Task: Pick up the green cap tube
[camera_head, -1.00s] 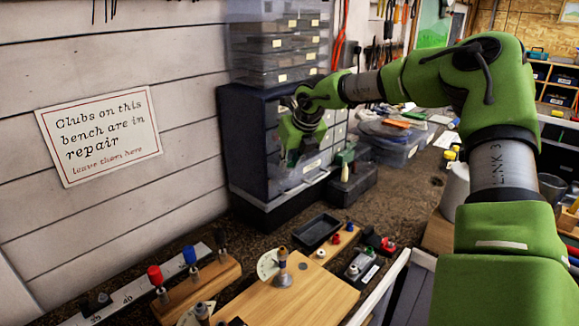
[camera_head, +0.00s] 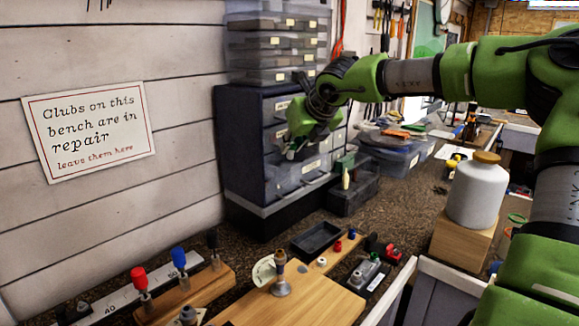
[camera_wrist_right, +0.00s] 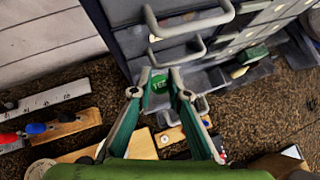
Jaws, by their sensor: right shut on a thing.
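The green cap (camera_wrist_right: 158,84) of the tube shows as a round disc with pale lettering between my right gripper's fingertips in the right wrist view. My right gripper (camera_wrist_right: 160,80) is shut on it, with a finger on each side. The tube's body below the cap is hidden from the wrist camera. In the head view my right gripper (camera_head: 291,152) hangs in front of the dark drawer cabinet, and the tube cannot be made out clearly there. My left gripper is not in view.
The drawer cabinet (camera_head: 237,140) stands close behind the gripper; its handles (camera_wrist_right: 185,22) show near the fingertips. A black tray (camera_head: 316,239) and wooden boards with small parts lie in front. A white jar (camera_head: 478,195) on a wooden block stands at right.

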